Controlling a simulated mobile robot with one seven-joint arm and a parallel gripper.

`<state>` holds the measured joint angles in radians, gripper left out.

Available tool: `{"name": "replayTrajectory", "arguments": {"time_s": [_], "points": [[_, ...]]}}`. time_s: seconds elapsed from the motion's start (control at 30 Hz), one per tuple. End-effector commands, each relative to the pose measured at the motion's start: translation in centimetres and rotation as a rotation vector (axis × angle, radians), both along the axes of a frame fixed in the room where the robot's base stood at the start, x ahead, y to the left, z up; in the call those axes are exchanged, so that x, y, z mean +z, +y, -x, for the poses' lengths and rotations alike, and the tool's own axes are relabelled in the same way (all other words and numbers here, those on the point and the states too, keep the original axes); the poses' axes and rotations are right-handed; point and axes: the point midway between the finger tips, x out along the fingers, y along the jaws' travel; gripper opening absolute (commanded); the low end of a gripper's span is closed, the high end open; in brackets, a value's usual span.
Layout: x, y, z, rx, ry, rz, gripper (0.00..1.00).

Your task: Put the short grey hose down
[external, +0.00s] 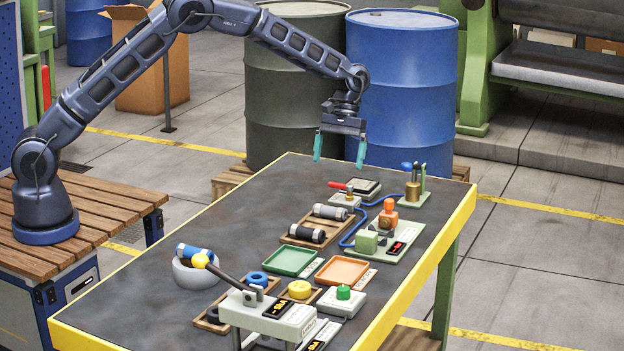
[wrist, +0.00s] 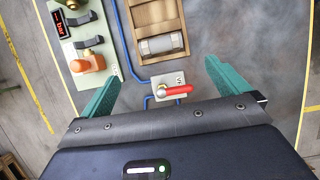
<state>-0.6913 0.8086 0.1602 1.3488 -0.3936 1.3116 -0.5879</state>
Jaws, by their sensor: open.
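A black hose (external: 307,233) lies in the near part of that tray. The grey hose also shows in the wrist view (wrist: 162,45), top centre, in the tray's end. My gripper (external: 340,160) is open and empty, with its green fingers spread, above the far end of the table and apart from the hose. In the wrist view my gripper (wrist: 162,76) has a red-handled valve (wrist: 172,91) between its fingers in the picture, below it.
The dark table (external: 160,280) has a yellow edge. Around the tray are a blue tube (external: 355,232), a test fixture (external: 385,240), a green tray (external: 290,261) and an orange tray (external: 342,271). The table's left side is mostly clear.

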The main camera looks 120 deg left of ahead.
Motion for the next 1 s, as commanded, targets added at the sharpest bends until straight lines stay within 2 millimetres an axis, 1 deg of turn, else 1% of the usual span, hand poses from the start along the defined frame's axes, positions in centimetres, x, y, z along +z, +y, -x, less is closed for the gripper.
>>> {"name": "replayTrajectory", "arguments": {"time_s": [0.07,0.17,0.27,0.3,0.5,0.67,0.8,0.87,1.0], "points": [[0.4,-0.3,-0.1,-0.006,-0.004,-0.003,1.0],[2.0,-1.7,-0.3,-0.032,-0.015,-0.013,1.0],[4.8,-4.1,-0.6,-0.082,-0.039,-0.034,1.0],[6.1,-5.3,-0.7,-0.106,-0.05,-0.045,1.0],[12.2,-11.8,-0.2,-0.237,-0.107,-0.096,1.0],[16.5,-17.1,0.9,-0.343,-0.152,-0.137,1.0],[19.8,-21.6,2.5,-0.438,-0.192,-0.172,1.0],[21.1,-23.6,3.3,-0.479,-0.209,-0.188,1.0],[23.8,-28.0,5.5,-0.575,-0.249,-0.224,1.0]]}}
